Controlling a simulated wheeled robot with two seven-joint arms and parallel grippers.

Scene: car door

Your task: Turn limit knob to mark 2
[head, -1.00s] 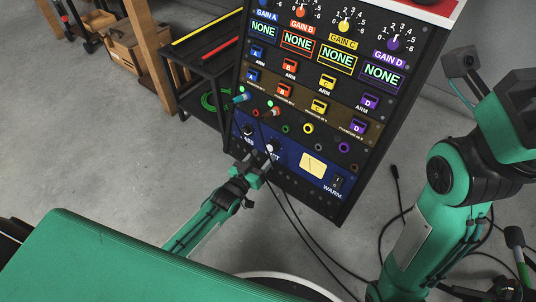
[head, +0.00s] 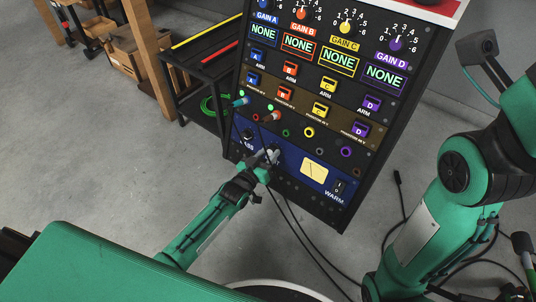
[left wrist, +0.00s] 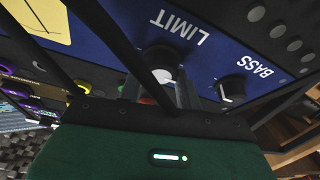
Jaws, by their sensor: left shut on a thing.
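The limit knob (left wrist: 158,60) is a dark round knob with a light face, beside the upside-down LIMIT label (left wrist: 180,24) on the blue panel strip in the left wrist view. My left gripper (head: 269,157) is at this knob, low on the rack front, with its fingers shut on it. In the head view the gripper mostly covers the knob. I cannot read its scale marks or its setting. My right arm shows at the right, but its gripper cannot be made out.
The bass knob (left wrist: 232,88) sits close beside the limit knob. Dark cables hang in front of the panel near my left gripper. A cream meter (head: 314,170) and a warm switch (head: 339,187) are to the right. A black cart (head: 195,75) stands left of the rack.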

